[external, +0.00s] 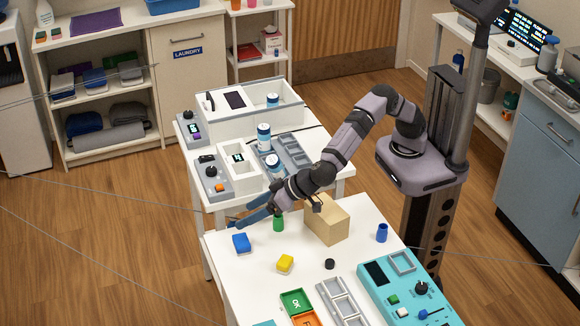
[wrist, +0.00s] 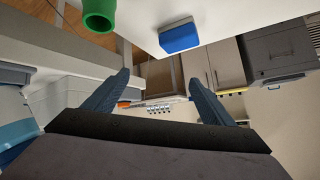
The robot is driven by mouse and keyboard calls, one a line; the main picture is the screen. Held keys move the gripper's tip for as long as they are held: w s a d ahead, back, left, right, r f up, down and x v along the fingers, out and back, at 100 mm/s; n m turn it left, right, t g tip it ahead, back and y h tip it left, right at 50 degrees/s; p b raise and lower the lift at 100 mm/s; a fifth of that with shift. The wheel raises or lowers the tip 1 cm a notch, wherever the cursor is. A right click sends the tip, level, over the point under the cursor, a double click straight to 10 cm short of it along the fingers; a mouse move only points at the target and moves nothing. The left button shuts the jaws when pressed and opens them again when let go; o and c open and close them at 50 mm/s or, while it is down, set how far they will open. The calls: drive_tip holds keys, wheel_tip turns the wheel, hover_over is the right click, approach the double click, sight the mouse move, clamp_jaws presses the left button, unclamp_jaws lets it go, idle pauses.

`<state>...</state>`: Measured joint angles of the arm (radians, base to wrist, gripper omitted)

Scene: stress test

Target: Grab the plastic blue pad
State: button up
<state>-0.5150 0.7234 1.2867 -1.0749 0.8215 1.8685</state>
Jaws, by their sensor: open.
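The blue pad (external: 241,243) is a small block lying on the near white table, near its left corner. It also shows at the top of the wrist view (wrist: 179,36). My gripper (external: 250,218) is open, its two blue fingers spread with nothing between them. It hangs at the table's far left edge, above and behind the pad, apart from it. In the wrist view my two fingers (wrist: 162,82) point away toward the cabinets, with the pad beyond and above them.
A green cup (external: 278,223) stands right beside my gripper, with a wooden block (external: 327,220) to its right. A yellow pad (external: 285,263), a black knob (external: 330,264) and a blue cup (external: 382,233) stand on the same table. The table (external: 232,275) is bare around the blue pad.

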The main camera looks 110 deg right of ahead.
sight(243, 240)
drive_tip(key=a+f, duration=0.1)
drive_tip(key=a+f+n+t, duration=0.1)
drive_tip(key=f, duration=0.1)
drive_tip(key=a+f+n+t+h, duration=0.1)
drive_tip(key=f, duration=0.1)
drive_tip(key=shift+w+a+b, duration=0.1)
drive_tip(key=shift+a+b, duration=0.25)
drive_tip(key=shift+b, duration=0.05)
drive_tip(key=shift+a+f+n+t+h, duration=0.3)
drive_tip(key=shift+a+f+n, duration=0.1)
drive_tip(key=shift+a, duration=0.1)
drive_tip(key=shift+d, duration=0.1)
drive_tip(key=shift+p+x, duration=0.65)
drive_tip(key=shift+x, duration=1.75)
drive_tip(key=c, duration=1)
